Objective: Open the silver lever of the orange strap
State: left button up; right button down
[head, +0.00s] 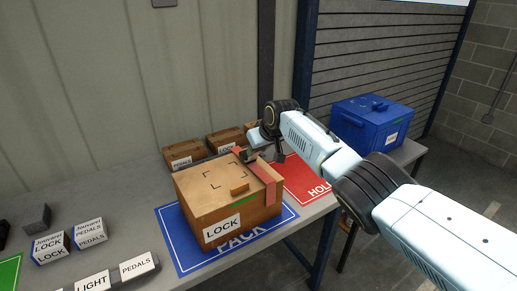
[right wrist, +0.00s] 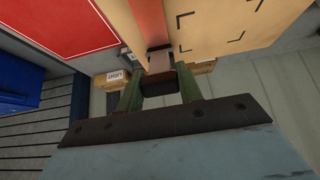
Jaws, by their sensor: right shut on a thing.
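The orange strap (head: 264,170) runs over the right part of the cardboard box labelled LOCK (head: 198,205). In the right wrist view the strap (right wrist: 150,22) comes down to a buckle with the silver lever (right wrist: 159,61) at its end. My right gripper (head: 262,154) is at the far edge of the box top, by the strap's buckle. In the right wrist view its two green fingers (right wrist: 159,88) are shut on the lever's dark end, which sits between them. The arm partly hides the buckle in the head view. My left gripper is not in view.
The box stands on a blue PACK mat (head: 178,254), beside a red mat (head: 308,182). Small cartons (head: 184,153) stand close behind it. A blue box (head: 372,122) stands at the right table end. Labelled blocks (head: 90,234) lie at the left. Bare tabletop lies left of the box.

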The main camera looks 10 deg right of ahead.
dwell(0.7)
jog(key=c, duration=0.9)
grip_release()
jog(key=shift+r, duration=0.15)
jog(key=shift+s+d+r+p, duration=0.15)
jog(key=shift+s+r+p, duration=0.15)
jog(key=shift+r+p, duration=0.1)
jog(key=v, duration=1.2)
jog(key=shift+s, duration=0.1)
